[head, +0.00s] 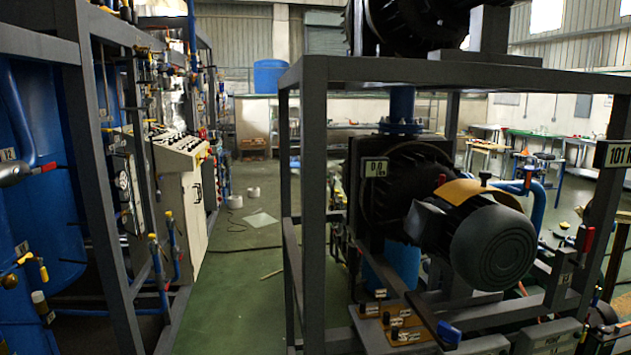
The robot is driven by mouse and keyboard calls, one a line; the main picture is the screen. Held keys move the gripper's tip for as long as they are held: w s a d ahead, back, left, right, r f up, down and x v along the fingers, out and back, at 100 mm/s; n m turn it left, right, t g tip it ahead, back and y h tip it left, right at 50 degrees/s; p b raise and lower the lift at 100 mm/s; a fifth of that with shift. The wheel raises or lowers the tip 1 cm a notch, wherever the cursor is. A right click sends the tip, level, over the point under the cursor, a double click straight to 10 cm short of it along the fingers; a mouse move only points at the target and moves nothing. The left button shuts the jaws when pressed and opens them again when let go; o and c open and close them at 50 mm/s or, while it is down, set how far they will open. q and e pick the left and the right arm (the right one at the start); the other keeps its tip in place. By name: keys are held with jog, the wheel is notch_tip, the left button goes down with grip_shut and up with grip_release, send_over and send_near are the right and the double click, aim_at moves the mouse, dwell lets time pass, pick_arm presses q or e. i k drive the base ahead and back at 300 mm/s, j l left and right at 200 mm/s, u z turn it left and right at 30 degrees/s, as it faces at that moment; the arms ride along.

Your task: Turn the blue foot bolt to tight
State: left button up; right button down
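Neither of my grippers is in view. The pump motor (492,247) sits inside a dark grey steel frame (312,200) on the right. Low at the front of that frame is an orange-brown plate (373,317) with several small metal bolt-like parts on it. A small blue piece (448,333) shows just right of the plate, near the bottom edge. I cannot tell for certain whether this blue piece is the foot bolt, or how tight any bolt is.
On the left stand another dark frame (100,180) with blue tanks and pipes, and a pale control cabinet (182,200). The green floor (235,315) between the two frames is mostly clear, with a pale sheet (261,220) and small white items farther back.

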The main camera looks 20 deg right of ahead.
aim_at(450, 334)
jog(key=z, duration=1.25)
